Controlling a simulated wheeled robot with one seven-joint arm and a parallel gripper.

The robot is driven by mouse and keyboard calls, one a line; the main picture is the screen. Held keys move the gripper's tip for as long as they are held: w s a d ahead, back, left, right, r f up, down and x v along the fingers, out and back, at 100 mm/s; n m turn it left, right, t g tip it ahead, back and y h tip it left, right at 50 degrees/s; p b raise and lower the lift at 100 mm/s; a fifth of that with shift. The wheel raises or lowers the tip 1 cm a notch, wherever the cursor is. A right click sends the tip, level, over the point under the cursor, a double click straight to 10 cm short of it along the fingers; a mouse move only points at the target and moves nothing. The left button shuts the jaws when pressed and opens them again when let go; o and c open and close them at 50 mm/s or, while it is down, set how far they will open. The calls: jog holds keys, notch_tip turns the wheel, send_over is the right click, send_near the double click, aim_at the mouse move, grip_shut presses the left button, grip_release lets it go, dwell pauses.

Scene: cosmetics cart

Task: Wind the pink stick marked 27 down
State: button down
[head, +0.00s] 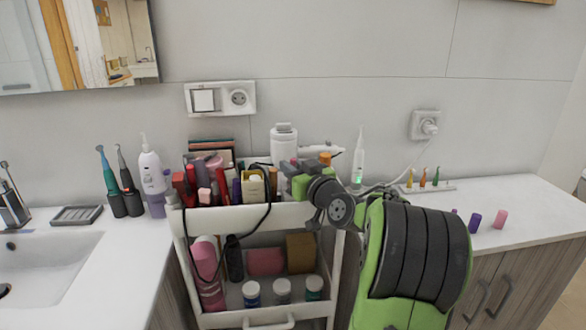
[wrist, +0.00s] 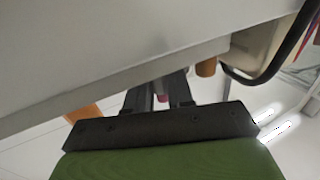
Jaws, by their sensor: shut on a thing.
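My gripper (wrist: 159,92) reaches in over the top of the cart, and its two dark fingers are close together in the wrist view. Between them shows a small pink stick (wrist: 161,98), mostly hidden by the fingers and the gripper body. The fingers are shut on it. No number can be read on it. In the head view my gripper (head: 290,172) is at the right end of the cart's top tray, where its fingertips and the stick are hard to make out.
The white cart (head: 275,216) holds several cosmetics in its top tray, with a dark cable (head: 267,212) looping over the front. A purple cap (head: 475,222) and a pink cap (head: 500,219) stand on the right counter (head: 540,215). A sink (head: 45,265) is at left.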

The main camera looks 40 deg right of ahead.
jog(key=shift+m+h, duration=0.4)
jog(key=shift+h, duration=0.2)
jog(key=shift+a+r+m+g+h, duration=0.15)
jog(key=shift+m+g+h, duration=0.9)
jog(key=shift+h, duration=0.65)
jog(key=shift+w+a+m+g+h, duration=0.1)
jog(key=shift+m+g+h, duration=0.35)
jog(key=shift+m+h, duration=0.65)
jog(key=shift+f+m+g+h+b, duration=0.25)
jog(key=shift+m+g+h+b, duration=0.2)
jog(key=shift+g+h, duration=0.2)
jog(key=shift+m+g+h+b, duration=0.5)
jog(key=shift+g+h+b, duration=0.05)
jog(key=shift+h+b, duration=0.1)
jog(key=shift+d+r, duration=0.1)
jog(key=shift+d, duration=0.1)
jog(key=c, duration=1.1)
grip_release()
